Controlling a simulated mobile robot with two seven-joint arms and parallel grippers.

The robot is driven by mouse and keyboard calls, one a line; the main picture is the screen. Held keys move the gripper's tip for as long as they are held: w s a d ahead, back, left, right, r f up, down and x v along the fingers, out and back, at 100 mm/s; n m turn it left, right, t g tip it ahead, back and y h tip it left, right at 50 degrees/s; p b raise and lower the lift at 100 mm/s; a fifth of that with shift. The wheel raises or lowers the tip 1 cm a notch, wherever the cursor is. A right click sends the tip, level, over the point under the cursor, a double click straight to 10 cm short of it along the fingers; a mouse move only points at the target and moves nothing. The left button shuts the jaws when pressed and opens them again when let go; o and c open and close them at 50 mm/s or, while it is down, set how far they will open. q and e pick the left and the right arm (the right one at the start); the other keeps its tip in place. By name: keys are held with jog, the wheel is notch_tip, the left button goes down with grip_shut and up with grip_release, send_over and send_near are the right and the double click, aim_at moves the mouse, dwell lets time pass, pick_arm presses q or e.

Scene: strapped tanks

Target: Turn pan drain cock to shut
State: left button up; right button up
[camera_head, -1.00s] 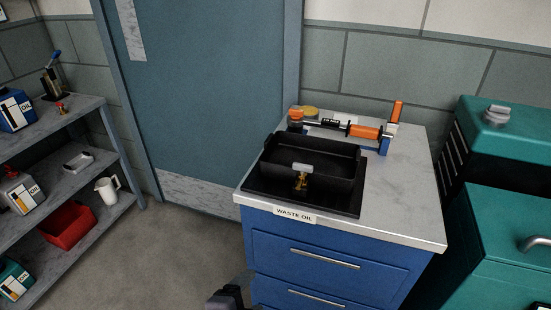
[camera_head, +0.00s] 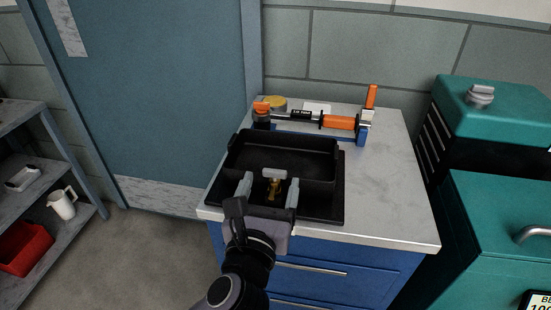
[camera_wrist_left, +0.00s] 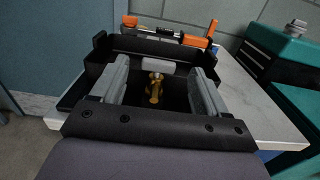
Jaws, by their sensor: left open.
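The black drain pan (camera_head: 285,150) sits on a black tray on the worktop. On its front is the brass drain cock (camera_head: 273,189) with a pale lever (camera_head: 273,174) lying crosswise on top. My left gripper (camera_head: 271,183) is open in front of the pan, with one finger on each side of the cock and clear gaps to it. In the left wrist view the brass cock (camera_wrist_left: 154,88) shows between the two grey fingers, with the pale lever (camera_wrist_left: 154,67) above and behind it. My right gripper is out of view.
The marble-look worktop (camera_head: 395,190) is bare to the right of the pan. An orange-handled tool (camera_head: 338,122) and a yellow-lidded container (camera_head: 275,102) lie behind it. A teal machine (camera_head: 490,210) stands at right, a shelf with a white jug (camera_head: 62,204) at left.

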pick_arm(q)
jog(key=shift+w+d, duration=0.2)
jog(key=shift+w, duration=0.9)
jog(key=shift+w+d, duration=0.25)
jog(key=shift+w, duration=0.9)
jog(key=shift+w+d, duration=0.2)
jog(key=shift+w, duration=0.9)
jog(key=c, duration=1)
